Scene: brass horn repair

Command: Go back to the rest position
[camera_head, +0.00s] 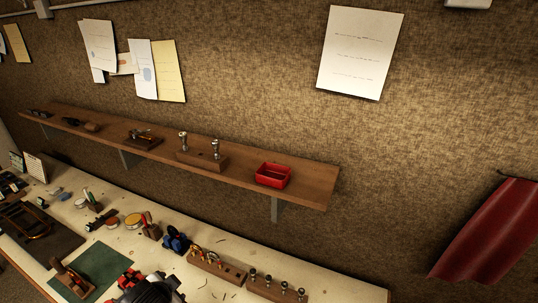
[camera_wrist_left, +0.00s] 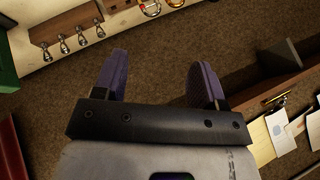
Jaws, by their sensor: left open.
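My left gripper (camera_wrist_left: 159,62) shows in the left wrist view. Its two purple fingers are spread well apart, with nothing between them. Beyond the gap is only brown textured surface. I cannot make out this gripper clearly in the head view. My right gripper is in neither view.
A cream workbench (camera_head: 330,281) holds several tools, a green mat (camera_head: 98,266) and wooden blocks with metal parts (camera_head: 277,289). Above it, a wooden shelf (camera_head: 236,177) carries a red box (camera_head: 273,175) and fittings. Papers (camera_head: 360,52) hang on the wall. A red cloth (camera_head: 492,232) hangs right.

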